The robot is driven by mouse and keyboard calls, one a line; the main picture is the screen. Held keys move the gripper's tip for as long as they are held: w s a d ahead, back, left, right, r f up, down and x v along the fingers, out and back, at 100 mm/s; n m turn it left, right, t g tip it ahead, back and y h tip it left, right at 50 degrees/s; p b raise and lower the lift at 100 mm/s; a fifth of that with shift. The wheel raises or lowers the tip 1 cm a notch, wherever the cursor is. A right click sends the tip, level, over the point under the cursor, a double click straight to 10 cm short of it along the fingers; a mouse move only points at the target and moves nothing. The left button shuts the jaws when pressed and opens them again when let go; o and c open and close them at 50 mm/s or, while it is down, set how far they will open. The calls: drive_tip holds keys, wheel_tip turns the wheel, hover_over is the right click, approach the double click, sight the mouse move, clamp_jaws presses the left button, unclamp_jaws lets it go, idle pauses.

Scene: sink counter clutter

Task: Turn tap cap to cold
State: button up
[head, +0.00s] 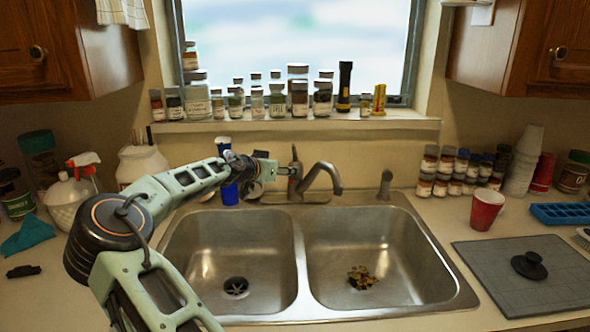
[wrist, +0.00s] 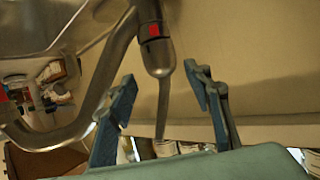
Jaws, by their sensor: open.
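The metal tap (head: 325,180) stands behind the divider of the double sink, its spout curving to the right. Its cap (head: 294,170) has a thin lever pointing up. In the wrist view the cap (wrist: 154,40) carries a red mark, and its lever (wrist: 163,95) runs between my two blue-padded fingers. My gripper (wrist: 160,75) is open around the lever, with visible gaps on both sides. In the head view my gripper (head: 276,171) reaches the tap from the left. Exact contact with the cap cannot be told.
The double sink (head: 300,230) lies below my arm; its right basin holds some food scraps (head: 361,278). A blue bottle (head: 229,193) stands close behind my wrist. Several jars (head: 300,95) line the window sill. A red cup (head: 487,210) and grey mat (head: 520,285) are right.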

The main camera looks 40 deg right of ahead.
drive_tip(key=p+x, duration=0.1)
drive_tip(key=x, duration=0.8)
drive_tip(key=shift+a+f, duration=0.1)
drive_tip(key=shift+s, duration=0.1)
drive_tip(key=c, duration=0.9)
